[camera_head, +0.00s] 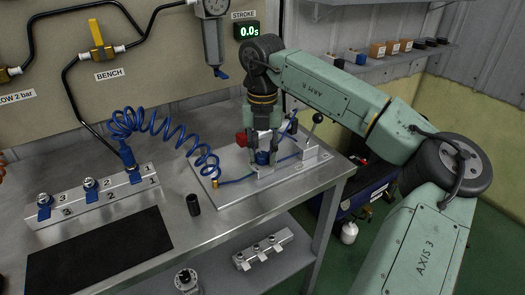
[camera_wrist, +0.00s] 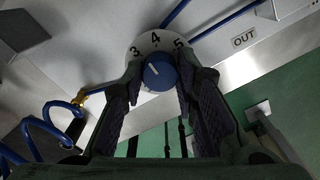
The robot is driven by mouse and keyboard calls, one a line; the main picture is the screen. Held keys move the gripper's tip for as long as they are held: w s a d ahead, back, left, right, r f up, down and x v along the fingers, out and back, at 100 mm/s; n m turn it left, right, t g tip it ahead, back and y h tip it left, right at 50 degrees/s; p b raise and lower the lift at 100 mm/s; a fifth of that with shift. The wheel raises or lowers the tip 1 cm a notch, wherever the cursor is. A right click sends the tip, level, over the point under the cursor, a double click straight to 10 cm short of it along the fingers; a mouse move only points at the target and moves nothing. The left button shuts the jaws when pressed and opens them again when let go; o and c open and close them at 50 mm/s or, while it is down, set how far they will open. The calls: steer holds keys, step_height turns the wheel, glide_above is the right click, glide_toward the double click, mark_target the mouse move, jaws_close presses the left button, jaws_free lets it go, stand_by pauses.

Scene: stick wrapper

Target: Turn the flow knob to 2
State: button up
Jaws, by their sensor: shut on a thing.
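The flow knob (camera_wrist: 159,72) is blue with a white pointer line and sits on a white dial (camera_wrist: 143,40). The numbers 3, 4 and 5 show on the dial's upper edge; the rest is hidden. The pointer slants up and left, roughly between 3 and 4. My gripper (camera_wrist: 158,80) has its dark fingers shut on the knob from both sides. In the head view my gripper (camera_head: 264,150) points down over the plate, with the blue knob (camera_head: 263,158) between its fingers.
A metal plate (camera_head: 232,163) bears the knob, a black-balled lever (camera_head: 317,118) and a red part (camera_head: 241,139). A coiled blue hose (camera_head: 165,127) runs to its left side. A black cylinder (camera_head: 193,204) stands at the bench front.

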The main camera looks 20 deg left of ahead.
jaws_close()
steer(key=shift+n, duration=0.3)
steer(key=n, duration=0.6)
steer(key=shift+b, duration=0.35)
steer(key=n, duration=0.3)
steer(key=shift+n, duration=2.3)
steer(key=o, duration=0.7)
jaws_free()
steer(key=shift+c, duration=0.2)
